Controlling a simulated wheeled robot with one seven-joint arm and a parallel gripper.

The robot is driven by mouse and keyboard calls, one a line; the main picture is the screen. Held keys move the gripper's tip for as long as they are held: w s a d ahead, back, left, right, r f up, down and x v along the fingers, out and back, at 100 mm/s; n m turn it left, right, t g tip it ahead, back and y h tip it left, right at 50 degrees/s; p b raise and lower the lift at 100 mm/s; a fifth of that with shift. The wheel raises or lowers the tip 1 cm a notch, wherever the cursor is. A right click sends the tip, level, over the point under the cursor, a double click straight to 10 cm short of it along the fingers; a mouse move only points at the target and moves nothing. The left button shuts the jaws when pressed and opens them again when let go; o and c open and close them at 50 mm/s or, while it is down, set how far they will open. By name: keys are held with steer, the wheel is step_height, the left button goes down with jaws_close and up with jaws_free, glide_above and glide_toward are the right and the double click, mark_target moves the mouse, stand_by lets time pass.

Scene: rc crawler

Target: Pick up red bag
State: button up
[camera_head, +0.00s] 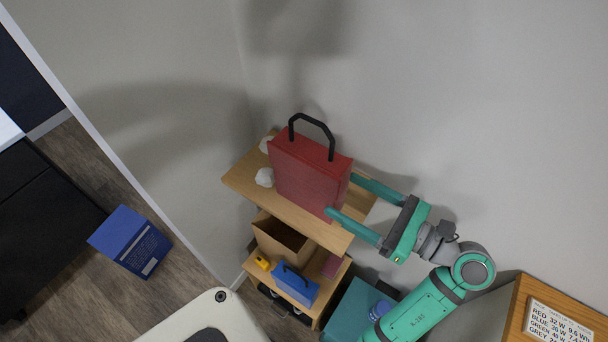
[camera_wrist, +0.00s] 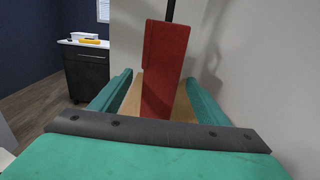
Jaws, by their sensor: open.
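The red bag (camera_head: 305,176) is a boxy red case with a black handle on top. It stands upright on the top board of a wooden shelf (camera_head: 244,181) against the wall. My gripper (camera_head: 339,194) is at the bag's right end, with its two green fingers apart. In the head view the fingertips reach the bag's right end, one on each side; whether they touch it I cannot tell. In the wrist view the red bag (camera_wrist: 164,68) stands upright between the open fingers (camera_wrist: 156,92), its narrow end facing me. The handle's top is cut off there.
Two white lumps (camera_head: 264,177) lie on the top board left of the bag. Lower boards hold a cardboard box (camera_head: 270,240) and a blue toolbox (camera_head: 296,284). A blue box (camera_head: 130,241) is on the floor. The wall is close behind.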

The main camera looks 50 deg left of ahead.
mark_target(311, 175)
steer(key=x, duration=1)
steer(key=shift+a+f, duration=0.1)
steer(key=c, duration=1.5)
steer(key=shift+o, duration=0.2)
